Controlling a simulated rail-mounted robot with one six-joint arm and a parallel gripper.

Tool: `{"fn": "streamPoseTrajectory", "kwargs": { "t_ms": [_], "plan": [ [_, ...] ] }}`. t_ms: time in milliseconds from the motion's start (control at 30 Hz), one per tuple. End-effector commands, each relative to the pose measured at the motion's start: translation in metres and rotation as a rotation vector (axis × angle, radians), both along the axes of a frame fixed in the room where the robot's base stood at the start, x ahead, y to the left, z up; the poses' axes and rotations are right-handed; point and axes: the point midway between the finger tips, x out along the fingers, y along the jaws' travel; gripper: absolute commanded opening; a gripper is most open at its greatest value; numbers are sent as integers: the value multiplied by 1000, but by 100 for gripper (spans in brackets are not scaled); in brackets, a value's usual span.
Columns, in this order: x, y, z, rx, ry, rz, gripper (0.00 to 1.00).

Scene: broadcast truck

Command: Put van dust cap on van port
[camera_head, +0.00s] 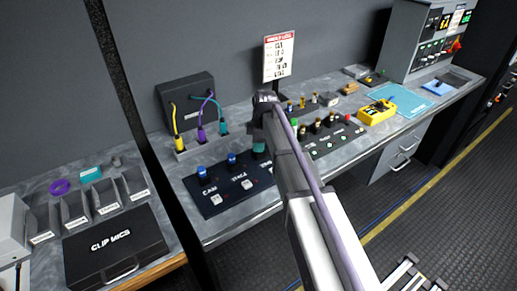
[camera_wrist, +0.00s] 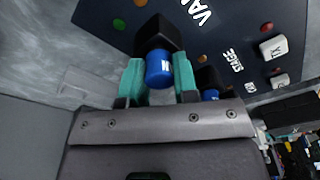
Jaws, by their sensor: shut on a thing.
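The van dust cap (camera_wrist: 158,68), blue with a white mark, is between the teal fingers of my gripper (camera_wrist: 160,82), which is shut on it. Behind it in the wrist view is a black block (camera_wrist: 158,35), seemingly the van port, near the VAN lettering on the dark panel (camera_wrist: 225,35). The cap overlaps the block's edge; whether it touches or is just above, I cannot tell. In the head view my gripper (camera_head: 259,148) is low over the right end of the panel (camera_head: 222,200), and my arm hides the cap and van port.
Two blue caps on black ports, CAM (camera_head: 203,173) and STAGE (camera_head: 232,159), stand left of my gripper. A cable box (camera_head: 186,98) is behind. A panel with coloured knobs (camera_head: 328,138) and a yellow device (camera_head: 377,112) are to the right. A CLIP MICS case (camera_head: 115,245) lies left.

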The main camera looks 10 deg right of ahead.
Motion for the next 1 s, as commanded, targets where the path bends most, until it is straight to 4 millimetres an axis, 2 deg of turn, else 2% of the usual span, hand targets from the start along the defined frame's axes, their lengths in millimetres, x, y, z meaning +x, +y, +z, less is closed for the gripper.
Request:
{"fn": "streamPoseTrajectory", "kwargs": {
  "t_ms": [167, 200, 467, 767, 867, 1000],
  "plan": [
    [0, 0, -3, 0, 0, 0, 6],
    [0, 0, -3, 0, 0, 0, 28],
    [0, 0, -2, 0, 0, 0, 53],
    [0, 0, 3, 0, 0, 0, 53],
    [0, -1, 17, 0, 0, 0, 53],
    [-1, -4, 50, 0, 0, -1, 53]
  ]
}}
